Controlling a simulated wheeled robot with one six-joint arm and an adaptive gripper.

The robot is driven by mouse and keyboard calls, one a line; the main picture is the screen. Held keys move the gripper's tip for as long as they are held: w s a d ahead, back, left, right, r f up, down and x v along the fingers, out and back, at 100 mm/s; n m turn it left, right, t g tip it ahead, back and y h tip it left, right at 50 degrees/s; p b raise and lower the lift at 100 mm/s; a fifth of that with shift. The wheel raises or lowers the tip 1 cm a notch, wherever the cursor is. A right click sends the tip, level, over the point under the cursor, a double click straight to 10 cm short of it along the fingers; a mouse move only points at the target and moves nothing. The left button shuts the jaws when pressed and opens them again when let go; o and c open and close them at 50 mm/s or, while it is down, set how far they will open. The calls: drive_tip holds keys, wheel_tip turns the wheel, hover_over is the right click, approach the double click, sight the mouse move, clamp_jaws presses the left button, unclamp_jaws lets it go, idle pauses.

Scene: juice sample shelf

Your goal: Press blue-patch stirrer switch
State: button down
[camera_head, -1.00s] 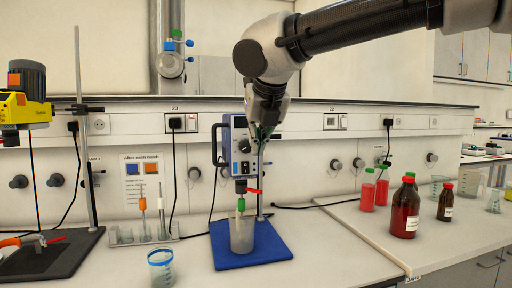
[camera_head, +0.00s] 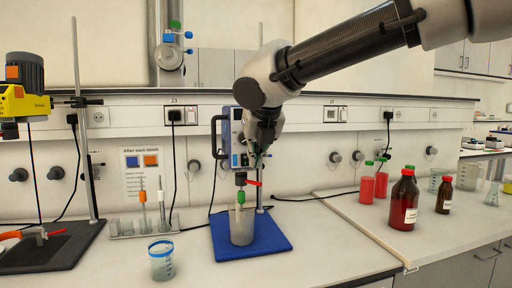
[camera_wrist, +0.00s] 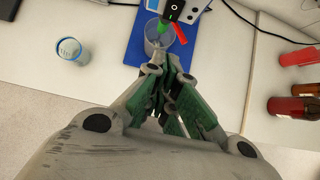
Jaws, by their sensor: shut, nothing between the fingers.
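The blue-and-white stirrer (camera_head: 238,140) stands at the centre of the bench, above a blue base plate (camera_head: 277,240). Its shaft, with a green part and a red lever, reaches down to a clear beaker (camera_head: 241,229). In the wrist view, a black part with white marks (camera_wrist: 178,9) shows at the top edge; I cannot tell whether it is the switch. My gripper (camera_head: 260,158) is shut and empty, just in front of the stirrer's right side, and hides part of its front. In the wrist view my gripper (camera_wrist: 172,78) points toward the stirrer; contact cannot be told.
A yellow stirrer (camera_head: 24,104) with an orange patch is at the far left. A sign (camera_head: 142,165) shows blue and orange squares. A blue-rimmed cup (camera_head: 161,262) stands front left. Red bottles (camera_head: 404,203) stand on the right bench. The front bench right of the base plate is clear.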

sight(245, 160)
drive_tip(key=w+a+f, duration=0.1)
drive_tip(key=w+f, duration=0.3)
drive_tip(key=w, duration=0.2)
drive_tip(key=shift+w+a+f, duration=0.2)
drive_tip(key=shift+w+a, duration=0.2)
drive_tip(key=shift+w+a+f, duration=0.1)
drive_tip(key=shift+w+f, duration=0.05)
drive_tip(key=shift+w, duration=0.1)
drive_tip(key=shift+r, duration=0.2)
drive_tip(key=shift+r, duration=0.7)
